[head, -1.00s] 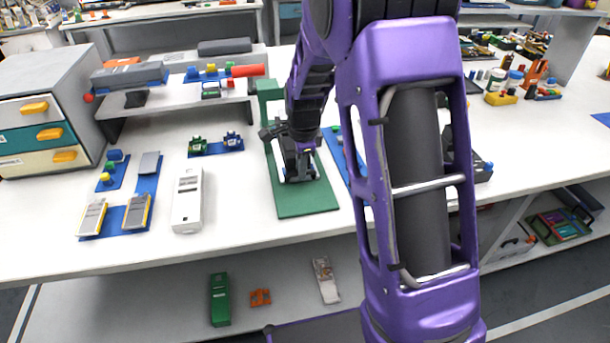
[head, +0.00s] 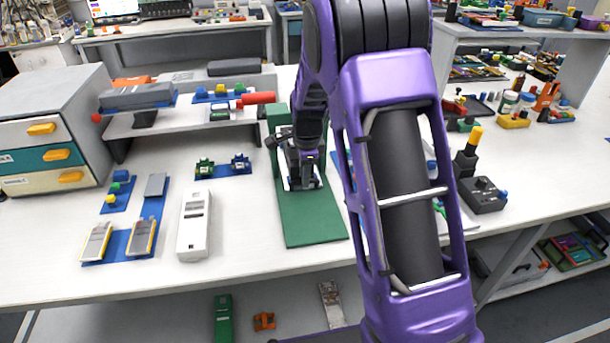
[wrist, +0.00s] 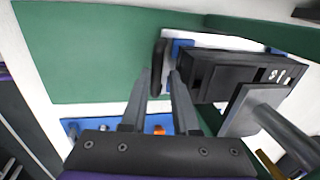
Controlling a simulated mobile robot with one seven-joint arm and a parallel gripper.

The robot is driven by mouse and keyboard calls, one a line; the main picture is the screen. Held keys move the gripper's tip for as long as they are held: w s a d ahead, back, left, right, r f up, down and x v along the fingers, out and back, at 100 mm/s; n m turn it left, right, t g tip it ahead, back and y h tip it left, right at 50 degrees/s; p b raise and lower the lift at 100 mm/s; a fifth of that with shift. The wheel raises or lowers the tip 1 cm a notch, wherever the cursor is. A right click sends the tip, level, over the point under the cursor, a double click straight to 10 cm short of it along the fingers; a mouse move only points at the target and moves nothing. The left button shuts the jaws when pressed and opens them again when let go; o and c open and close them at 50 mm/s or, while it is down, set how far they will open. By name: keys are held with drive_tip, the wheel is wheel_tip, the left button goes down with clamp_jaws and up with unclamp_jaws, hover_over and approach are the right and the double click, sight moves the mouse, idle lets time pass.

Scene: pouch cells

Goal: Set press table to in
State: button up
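The press stands on a green base plate (head: 313,222) near the middle of the bench, with a green upright (head: 277,118) behind it. My gripper (wrist: 161,73) is down at the press, and my arm hides part of it in the head view. In the wrist view the press's dark body (wrist: 225,75) is right of the fingers. A pale and blue plate, seemingly the press table (wrist: 183,48), shows beside a dark upright handle (wrist: 158,65). My two fingers are apart, with the handle between or just beyond their tips. I cannot tell whether they touch it.
Left of the press are a white device (head: 194,226), a blue tray with cells (head: 120,249) and a drawer cabinet (head: 45,130). A black device with a knob (head: 482,194) stands right. A low shelf (head: 180,125) is behind. The green plate's front is clear.

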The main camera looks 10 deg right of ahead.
drive_tip(key=o, duration=0.3)
drive_tip(key=shift+w, duration=0.1)
drive_tip(key=r, duration=0.2)
drive_tip(key=s+r, duration=0.1)
drive_tip(key=r, duration=0.2)
drive_tip(key=r+p, duration=0.1)
drive_tip(key=r, duration=0.1)
drive_tip(key=shift+s+r, duration=0.15)
drive_tip(key=shift+s, duration=0.1)
